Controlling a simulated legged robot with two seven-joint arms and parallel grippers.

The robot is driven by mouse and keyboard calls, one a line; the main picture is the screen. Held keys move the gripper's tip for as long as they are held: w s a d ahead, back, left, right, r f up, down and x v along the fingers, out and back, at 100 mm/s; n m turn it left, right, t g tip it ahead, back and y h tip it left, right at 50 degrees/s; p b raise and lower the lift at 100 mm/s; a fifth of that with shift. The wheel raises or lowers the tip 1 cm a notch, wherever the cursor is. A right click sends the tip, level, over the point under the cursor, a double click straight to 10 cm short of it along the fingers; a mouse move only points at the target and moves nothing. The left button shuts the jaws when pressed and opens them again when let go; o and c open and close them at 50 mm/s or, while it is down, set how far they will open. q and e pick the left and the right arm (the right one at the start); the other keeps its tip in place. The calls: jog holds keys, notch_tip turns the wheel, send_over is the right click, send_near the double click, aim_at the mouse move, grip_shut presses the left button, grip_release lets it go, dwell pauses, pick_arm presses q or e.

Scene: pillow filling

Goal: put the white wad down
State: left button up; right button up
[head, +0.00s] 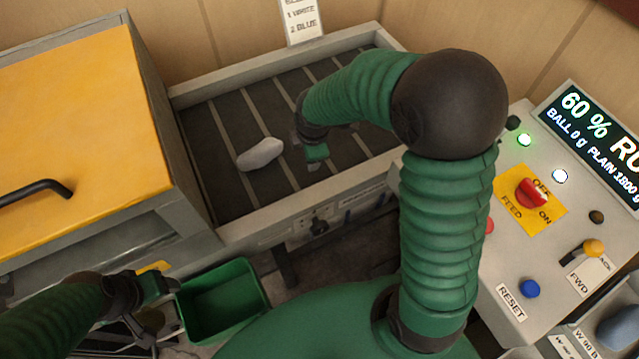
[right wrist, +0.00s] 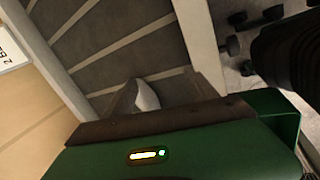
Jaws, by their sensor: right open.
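The white wad (head: 260,153) lies on the dark slatted bed (head: 215,150) in the head view, left of my right gripper (head: 312,150). A clear gap shows between them there. My right gripper is open and low over the bed. In the right wrist view a white wad (right wrist: 147,95) shows beyond the gripper body, partly hidden by a dark finger. My left gripper (head: 155,287) is at the lower left beside the green bin (head: 222,300); its jaw opening is not clear.
A raised pale rim (head: 270,68) surrounds the bed. A yellow-topped cabinet (head: 80,100) stands left. A control panel (head: 530,240) with buttons and a red knob (head: 531,192) stands right. A blue-grey lump (head: 618,325) sits at the lower right. A sign (head: 300,18) stands behind.

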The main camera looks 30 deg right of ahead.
jog(key=s+a+m, duration=0.2)
jog(key=s+m, duration=0.5)
jog(key=s+a+m+g+y, duration=0.1)
jog(key=s+a+m, duration=0.2)
jog(key=s+m, duration=0.4)
jog(key=shift+s+f+m, duration=0.3)
jog(key=shift+s+m, duration=0.1)
jog(key=shift+m, duration=0.3)
jog(key=shift+c, duration=0.5)
dwell(2.1)
